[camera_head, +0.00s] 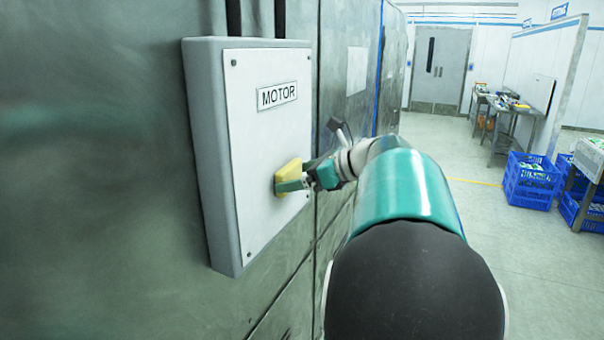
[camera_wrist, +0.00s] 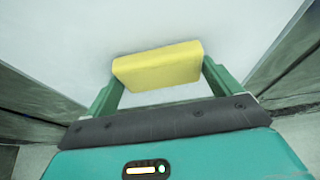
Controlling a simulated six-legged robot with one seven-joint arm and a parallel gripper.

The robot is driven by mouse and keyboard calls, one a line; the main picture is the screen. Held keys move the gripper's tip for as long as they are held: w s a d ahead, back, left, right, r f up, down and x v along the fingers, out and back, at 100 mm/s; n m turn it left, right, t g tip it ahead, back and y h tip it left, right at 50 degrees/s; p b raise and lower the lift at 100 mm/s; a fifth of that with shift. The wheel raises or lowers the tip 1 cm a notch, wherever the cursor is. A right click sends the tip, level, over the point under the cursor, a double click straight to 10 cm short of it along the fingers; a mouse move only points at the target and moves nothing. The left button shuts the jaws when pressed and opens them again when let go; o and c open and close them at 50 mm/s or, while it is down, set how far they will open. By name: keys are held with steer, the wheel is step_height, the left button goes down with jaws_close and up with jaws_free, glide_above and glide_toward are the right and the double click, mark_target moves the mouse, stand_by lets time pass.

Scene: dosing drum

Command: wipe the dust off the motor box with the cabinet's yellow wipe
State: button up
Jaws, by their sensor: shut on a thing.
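The motor box (camera_head: 262,140) is a pale grey wall box with a "MOTOR" label (camera_head: 277,95) and screws at its corners. My gripper (camera_head: 290,180) is shut on the yellow wipe (camera_wrist: 158,67), a thick block held between its two green fingers. In the head view the wipe (camera_head: 288,172) is at the right part of the cover, below the label, and appears to be against it. The pale cover (camera_wrist: 60,45) fills most of the wrist view behind the wipe. I see no clear dust on the visible cover; the part behind the wipe is hidden.
The box is mounted on a large grey-green metal wall (camera_head: 90,150), with dark conduits (camera_head: 279,18) above it. Open floor lies to the right. Blue crates (camera_head: 531,181) and a workbench (camera_head: 508,108) stand farther off, near a grey door (camera_head: 440,68).

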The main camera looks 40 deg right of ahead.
mark_target(268, 191)
steer(key=shift+s+a, duration=0.35)
steer(key=shift+a, duration=0.8)
steer(key=shift+s+a, duration=0.4)
steer(key=shift+a, duration=0.7)
steer(key=shift+s+a, duration=0.35)
steer(key=shift+a, duration=0.8)
steer(key=shift+s+d, duration=0.1)
steer(key=shift+s+d, duration=0.35)
steer(key=shift+s, duration=0.6)
steer(key=shift+s+d, duration=0.3)
steer(key=shift+s, duration=0.6)
steer(key=shift+s+d, duration=0.35)
steer(key=shift+s, duration=0.6)
steer(key=s, duration=0.1)
steer(key=s+d, duration=0.1)
steer(key=shift+s, duration=0.4)
steer(key=shift+s, duration=0.1)
